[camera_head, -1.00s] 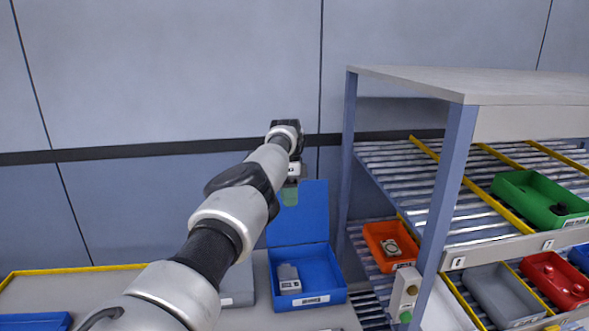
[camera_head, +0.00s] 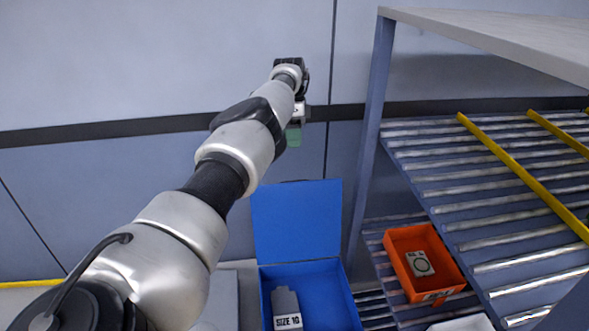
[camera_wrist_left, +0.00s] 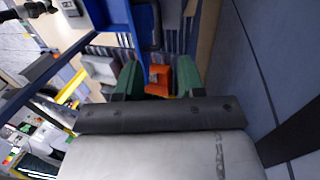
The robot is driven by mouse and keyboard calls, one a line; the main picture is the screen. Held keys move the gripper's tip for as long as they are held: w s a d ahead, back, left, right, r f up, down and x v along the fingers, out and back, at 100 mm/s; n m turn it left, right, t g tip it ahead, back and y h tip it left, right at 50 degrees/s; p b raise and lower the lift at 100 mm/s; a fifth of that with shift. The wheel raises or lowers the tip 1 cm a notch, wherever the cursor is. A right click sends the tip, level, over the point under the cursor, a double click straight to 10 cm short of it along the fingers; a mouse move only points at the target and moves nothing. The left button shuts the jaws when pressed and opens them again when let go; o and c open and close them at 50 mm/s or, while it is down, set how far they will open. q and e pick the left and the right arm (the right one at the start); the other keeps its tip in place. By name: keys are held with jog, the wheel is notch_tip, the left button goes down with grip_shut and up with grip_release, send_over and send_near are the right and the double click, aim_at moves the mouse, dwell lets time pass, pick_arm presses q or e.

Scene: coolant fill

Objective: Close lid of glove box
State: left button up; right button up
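The glove box is a blue box (camera_head: 352,307) on the grey bench, with its blue lid (camera_head: 297,222) standing up open at the back. A grey item labelled "SIZE 10" (camera_head: 286,309) sits inside. The box's front is cut off by the picture's bottom edge. My left gripper (camera_head: 293,136), with green fingers, is above the lid's top edge in the head view, apart from it in the picture. In the left wrist view its two green fingers (camera_wrist_left: 158,72) are spread with nothing between them. My right gripper is not in view.
A roller rack (camera_head: 450,160) with a post stands right of the box. An orange bin (camera_head: 397,267) holding a small part sits on its lower level. A wall (camera_head: 150,60) is behind the bench. Free air lies above the box.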

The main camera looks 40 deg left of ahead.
pick_arm(q)
jog(key=b+x, duration=0.8)
jog(key=x, duration=0.2)
jog(key=shift+s+d+f, duration=0.15)
grip_shut()
